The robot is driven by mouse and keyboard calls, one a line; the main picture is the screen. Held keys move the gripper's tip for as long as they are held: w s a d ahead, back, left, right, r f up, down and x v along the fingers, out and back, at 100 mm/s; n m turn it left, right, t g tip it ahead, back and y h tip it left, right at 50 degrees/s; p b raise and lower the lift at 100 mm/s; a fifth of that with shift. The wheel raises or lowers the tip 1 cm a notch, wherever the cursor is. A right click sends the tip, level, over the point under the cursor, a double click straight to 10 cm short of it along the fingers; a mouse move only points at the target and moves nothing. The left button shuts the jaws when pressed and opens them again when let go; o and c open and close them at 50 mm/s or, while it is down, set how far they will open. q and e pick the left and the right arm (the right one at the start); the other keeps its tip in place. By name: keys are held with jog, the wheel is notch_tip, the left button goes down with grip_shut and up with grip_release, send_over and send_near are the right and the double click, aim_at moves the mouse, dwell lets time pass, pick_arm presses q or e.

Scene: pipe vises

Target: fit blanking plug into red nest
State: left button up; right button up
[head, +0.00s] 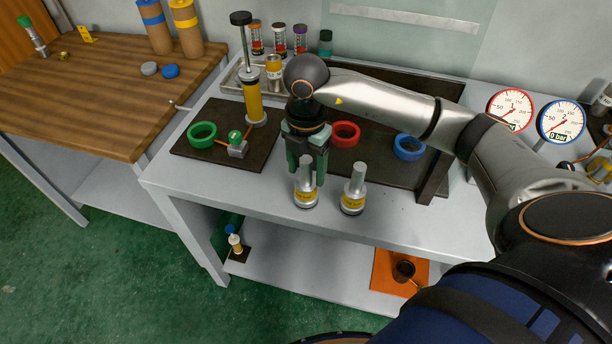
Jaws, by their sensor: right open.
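Two metal plugs with yellow bands stand upright near the front edge of the grey table: a left plug (306,196) and a right plug (353,199). I cannot tell which is the blanking plug. My right gripper (306,172) points down at the left plug, fingers open. The plug's grey stem shows between the fingers, with no clear grip on it. The red nest (345,134), a ring, sits on the dark board behind the gripper, just to its right. My left gripper is not in view.
A green ring (202,134) and a small valve block (237,146) lie on the left dark plate. A blue ring (409,147) is right of the red one, near a dark upright panel (436,176). A yellow pump (253,100) stands behind left. Two gauges (510,109) are at right.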

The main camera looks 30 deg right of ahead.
jog(key=shift+f, duration=0.8)
jog(key=shift+c, duration=0.4)
grip_shut()
jog(key=shift+r, duration=0.1)
